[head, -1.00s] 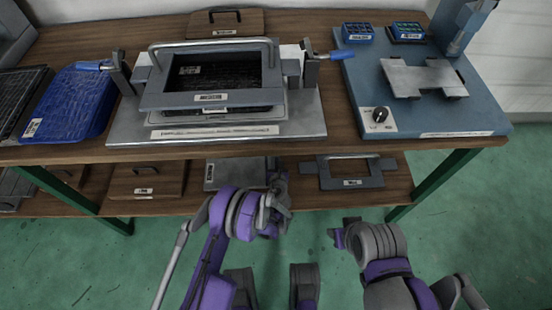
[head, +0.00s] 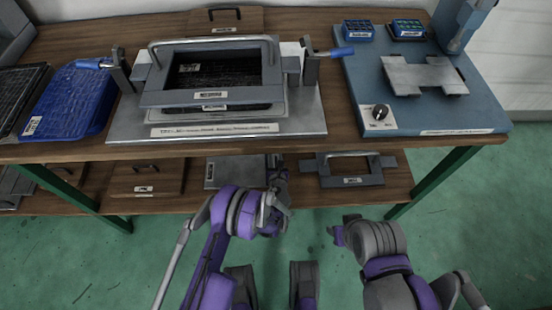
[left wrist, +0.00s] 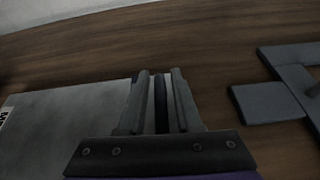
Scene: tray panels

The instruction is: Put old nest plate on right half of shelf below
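A flat grey plate (head: 232,172) with a white label at its left edge lies on the lower shelf; I take it to be the old nest plate. In the left wrist view the plate (left wrist: 65,120) fills the left side. My left gripper (head: 277,163) is at the plate's right edge. The left wrist view shows its two fingers (left wrist: 161,98) a narrow gap apart, with a dark strip between them; whether they grip it is unclear. My right gripper (head: 340,233) hangs over the floor in front of the shelf, away from the plate.
On the lower shelf, a wooden board (head: 146,188) lies left of the plate and a dark handled frame (head: 350,181) lies right. Above are a framed fixture (head: 210,99), a blue tray (head: 70,104) and a blue machine base (head: 450,120). Green table legs flank the shelf.

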